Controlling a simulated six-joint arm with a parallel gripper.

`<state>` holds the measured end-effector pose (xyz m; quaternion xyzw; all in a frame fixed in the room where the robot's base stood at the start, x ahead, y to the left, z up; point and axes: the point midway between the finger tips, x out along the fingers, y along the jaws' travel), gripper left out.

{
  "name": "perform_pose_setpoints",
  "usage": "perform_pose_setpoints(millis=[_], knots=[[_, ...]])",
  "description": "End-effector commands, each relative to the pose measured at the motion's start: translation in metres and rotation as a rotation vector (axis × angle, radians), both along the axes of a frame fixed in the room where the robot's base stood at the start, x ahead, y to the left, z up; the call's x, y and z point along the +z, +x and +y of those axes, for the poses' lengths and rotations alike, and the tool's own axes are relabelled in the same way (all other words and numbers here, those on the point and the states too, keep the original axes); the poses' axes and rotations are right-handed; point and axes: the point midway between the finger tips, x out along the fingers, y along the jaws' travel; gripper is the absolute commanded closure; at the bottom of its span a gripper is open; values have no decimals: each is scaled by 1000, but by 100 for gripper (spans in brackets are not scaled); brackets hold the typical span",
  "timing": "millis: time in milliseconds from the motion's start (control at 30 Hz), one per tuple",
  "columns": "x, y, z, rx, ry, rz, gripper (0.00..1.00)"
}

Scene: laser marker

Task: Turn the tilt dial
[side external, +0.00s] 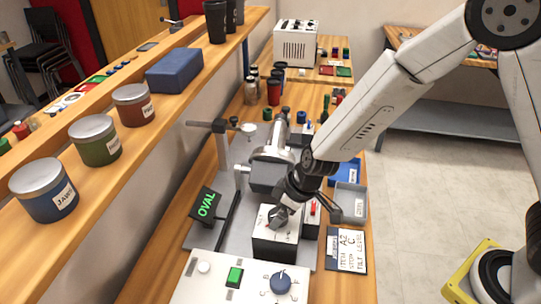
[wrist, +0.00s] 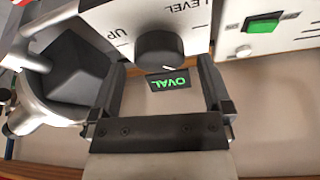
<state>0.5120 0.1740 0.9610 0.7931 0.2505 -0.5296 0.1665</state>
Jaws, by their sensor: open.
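The tilt dial (wrist: 160,52) is a dark round knob on a white panel marked UP and LEVEL in the wrist view. A pale pointer line shows on its face. My gripper (wrist: 160,72) is open, with one finger on each side of the dial and a visible gap to it on both sides. Whether the fingertips reach down around the knob is unclear. In the side external view, my gripper (side external: 282,203) points down at the small white-topped box (side external: 273,238) that carries the dial, and largely hides the knob.
A black display reading OVAL (side external: 206,205) stands left of the box. A card (side external: 348,250) reading A2, C, TILT LEVEL lies to the right. A grey tray (side external: 351,203) sits behind it.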

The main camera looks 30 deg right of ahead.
Motion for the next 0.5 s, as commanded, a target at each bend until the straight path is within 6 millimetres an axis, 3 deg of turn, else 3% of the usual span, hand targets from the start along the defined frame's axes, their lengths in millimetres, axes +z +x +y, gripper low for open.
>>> perform_pose_setpoints(millis=[500], knots=[[41,-14,-10,-1,-2,-1,0]])
